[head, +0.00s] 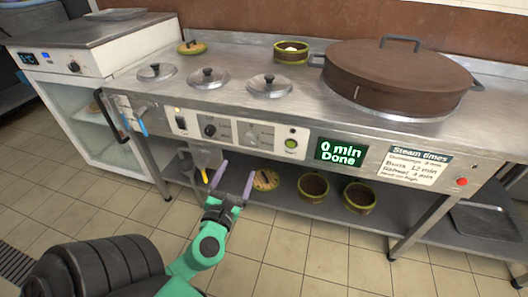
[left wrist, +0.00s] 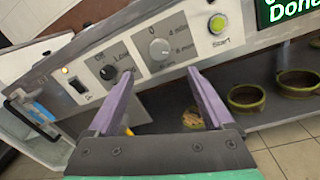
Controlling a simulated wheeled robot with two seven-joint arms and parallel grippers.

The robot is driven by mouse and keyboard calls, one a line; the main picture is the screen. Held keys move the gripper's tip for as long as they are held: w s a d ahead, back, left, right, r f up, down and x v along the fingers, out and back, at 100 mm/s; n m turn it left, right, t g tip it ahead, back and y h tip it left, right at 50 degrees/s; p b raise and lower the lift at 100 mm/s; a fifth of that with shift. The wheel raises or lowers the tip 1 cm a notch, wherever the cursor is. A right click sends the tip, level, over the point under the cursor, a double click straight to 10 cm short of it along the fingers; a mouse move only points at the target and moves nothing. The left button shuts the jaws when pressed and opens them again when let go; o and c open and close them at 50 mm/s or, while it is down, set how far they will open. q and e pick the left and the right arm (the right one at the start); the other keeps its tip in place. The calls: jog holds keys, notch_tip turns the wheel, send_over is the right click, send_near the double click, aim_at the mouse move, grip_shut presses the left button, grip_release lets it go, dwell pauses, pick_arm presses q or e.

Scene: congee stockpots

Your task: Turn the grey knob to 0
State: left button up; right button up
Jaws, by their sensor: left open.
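The grey knob (head: 251,135) sits on the light panel at the front of the steel counter. In the left wrist view the grey knob (left wrist: 159,49) has a 0 mark above it and minute marks to its right; I cannot tell its exact setting. My left gripper (head: 236,174) is open and empty, below and in front of the panel, apart from the knob. In the left wrist view its two purple fingers (left wrist: 160,73) point toward the panel, with the grey knob above and between their tips. My right gripper is not in view.
A black knob (head: 209,130) is left of the grey one, and a green start button (head: 291,144) is right. The display (head: 341,151) reads "0 min Done". A large brown lid (head: 398,72) is on the counter. Several baskets stand on the lower shelf (head: 395,206).

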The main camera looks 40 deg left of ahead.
aim_at(250, 140)
pick_arm(q)
jog(key=x, duration=1.2)
jog(key=shift+w+a+p, duration=0.1)
jog(key=shift+a+p, duration=0.05)
jog(key=shift+p, duration=0.2)
jog(key=shift+w+a, duration=0.2)
jog(key=shift+w, duration=0.35)
grip_shut()
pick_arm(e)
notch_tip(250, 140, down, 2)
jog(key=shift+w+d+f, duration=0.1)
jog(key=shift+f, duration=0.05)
